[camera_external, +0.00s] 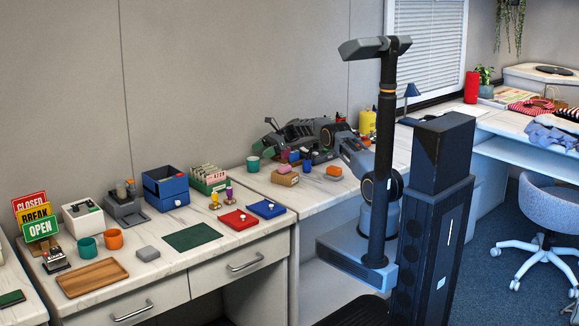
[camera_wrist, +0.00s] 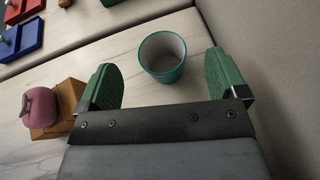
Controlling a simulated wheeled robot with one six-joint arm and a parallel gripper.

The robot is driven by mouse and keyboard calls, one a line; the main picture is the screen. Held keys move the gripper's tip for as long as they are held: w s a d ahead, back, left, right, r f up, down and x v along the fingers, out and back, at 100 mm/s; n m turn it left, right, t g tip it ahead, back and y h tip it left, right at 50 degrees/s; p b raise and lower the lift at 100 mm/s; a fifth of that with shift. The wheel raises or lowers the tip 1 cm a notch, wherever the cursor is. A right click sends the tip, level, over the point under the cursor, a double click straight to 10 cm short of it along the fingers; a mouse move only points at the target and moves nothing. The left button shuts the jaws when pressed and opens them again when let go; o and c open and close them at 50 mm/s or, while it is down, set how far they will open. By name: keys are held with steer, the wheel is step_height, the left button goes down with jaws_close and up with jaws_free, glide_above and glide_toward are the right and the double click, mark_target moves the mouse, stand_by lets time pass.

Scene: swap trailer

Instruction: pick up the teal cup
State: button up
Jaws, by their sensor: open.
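A teal cup (camera_wrist: 162,70) stands upright on the pale counter, its open mouth showing in the wrist view. In the external view this cup (camera_external: 253,164) is near the counter's left end, close to the wall. My gripper (camera_wrist: 162,60) is open, with one green finger left of the cup and one right of it in the picture. The cup appears in the gap, towards the fingertips, with no clear contact. In the external view my gripper (camera_external: 266,135) is above and just behind the cup. A second teal cup (camera_external: 87,247) stands on the left counter beside an orange cup (camera_external: 114,239).
A pink round object (camera_wrist: 40,107) sits on a small cardboard box (camera_wrist: 69,95) beside my left finger. Red (camera_external: 238,220) and blue (camera_external: 266,209) trays lie on the left counter across a gap. The wall (camera_wrist: 275,40) is close on the wrist view's right.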

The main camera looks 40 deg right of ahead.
mark_target(248, 163)
steer(key=shift+f, duration=0.85)
steer(key=shift+x, duration=2.55)
steer(key=shift+d, duration=0.1)
steer(key=shift+c, duration=0.3)
steer(key=c, duration=1)
steer(key=shift+r, duration=0.1)
